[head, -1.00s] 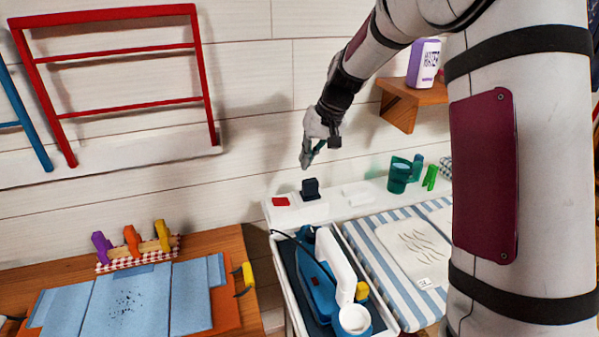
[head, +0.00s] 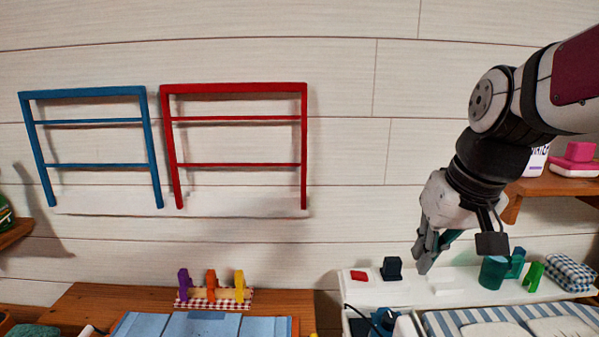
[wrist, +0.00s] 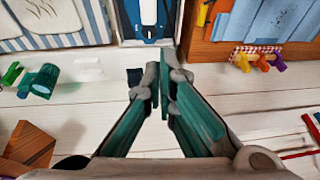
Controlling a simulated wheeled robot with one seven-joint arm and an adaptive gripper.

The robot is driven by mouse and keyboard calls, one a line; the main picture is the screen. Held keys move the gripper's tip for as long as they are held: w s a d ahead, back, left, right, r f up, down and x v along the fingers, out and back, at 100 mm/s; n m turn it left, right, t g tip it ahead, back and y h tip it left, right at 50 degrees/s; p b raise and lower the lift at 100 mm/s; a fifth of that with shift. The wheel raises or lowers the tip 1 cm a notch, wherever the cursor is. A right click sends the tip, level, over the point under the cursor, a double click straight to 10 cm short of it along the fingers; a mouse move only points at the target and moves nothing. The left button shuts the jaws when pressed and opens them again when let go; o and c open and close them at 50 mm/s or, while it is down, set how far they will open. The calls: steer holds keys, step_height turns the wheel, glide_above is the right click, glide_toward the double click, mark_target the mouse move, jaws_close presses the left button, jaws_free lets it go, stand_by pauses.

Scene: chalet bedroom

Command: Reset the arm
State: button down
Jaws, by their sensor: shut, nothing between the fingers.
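My gripper (head: 427,258) hangs at the right of the head view, with its fingers pointing down. It is above the white shelf ledge (head: 470,289), between a black block (head: 392,268) and a green cup (head: 493,272). In the wrist view my gripper (wrist: 164,88) has its teal fingers brought together with nothing between them. The upper part of my arm runs out of the head view at the right edge.
A red rack (head: 235,88) and a blue rack (head: 82,92) hang on the plank wall. A wooden wall shelf (head: 556,187) is right of my arm. Purple, orange and yellow clips (head: 211,284) stand on the wooden table (head: 110,297). A blue iron (wrist: 147,27) shows in the wrist view.

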steer(key=s+f+h, duration=0.1)
steer(key=s+f, duration=0.1)
steer(key=s, duration=1.4)
steer(key=shift+t, duration=0.3)
steer(key=shift+d, duration=0.1)
